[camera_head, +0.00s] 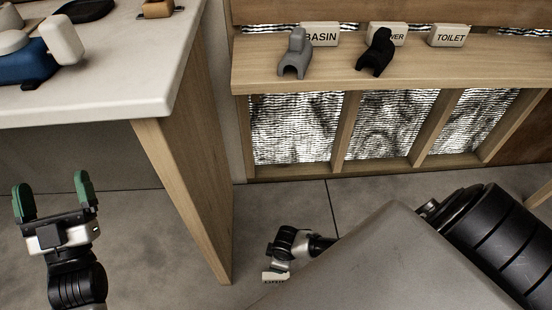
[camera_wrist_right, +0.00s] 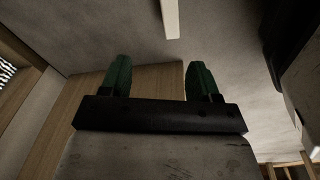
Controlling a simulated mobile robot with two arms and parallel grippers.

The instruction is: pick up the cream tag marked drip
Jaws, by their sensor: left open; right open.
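No tag that clearly reads drip shows in either view. My left gripper (camera_head: 53,192) is open and empty, at the lower left in front of the white counter. My right gripper (camera_head: 282,256) is low, beside the counter's wooden end panel, and its fingers are hidden in the head view. A small pale piece with dark marks (camera_head: 275,277) shows at its lower end; I cannot tell if it is a tag or part of the gripper. In the right wrist view the right gripper (camera_wrist_right: 158,76) is open, with nothing between its green fingers.
Cream tags reading BASIN (camera_head: 323,37), partly hidden WER (camera_head: 397,36) and TOILET (camera_head: 450,36) stand on the wooden shelf (camera_head: 440,62). A grey clip (camera_head: 296,58) and black clip (camera_head: 376,55) stand before them. The white counter (camera_head: 120,75) holds a blue object (camera_head: 25,65).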

